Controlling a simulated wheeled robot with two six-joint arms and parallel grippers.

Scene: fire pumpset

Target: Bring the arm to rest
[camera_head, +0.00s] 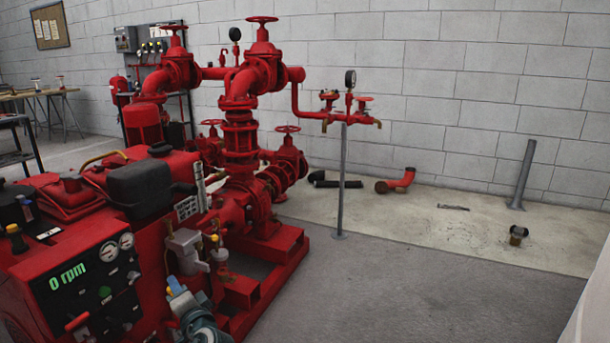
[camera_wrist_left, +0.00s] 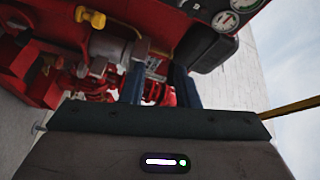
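My left gripper (camera_head: 178,287) is at the bottom of the head view, close beside the red pump set's engine side and right of its control panel (camera_head: 90,283). In the left wrist view the gripper's two blue fingers (camera_wrist_left: 158,72) stand apart, with a gap between them. Red and grey machine parts show behind that gap, and I see nothing clamped in it. The exact distance from the fingertips to the machine is hard to tell. My right gripper is not in view.
The red pump set (camera_head: 240,190) fills the left and middle, with valves and handwheels. A thin grey stand (camera_head: 342,190) rises right of it. Pipe pieces (camera_head: 400,180) lie by the block wall. The grey floor (camera_head: 430,285) at the right is clear.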

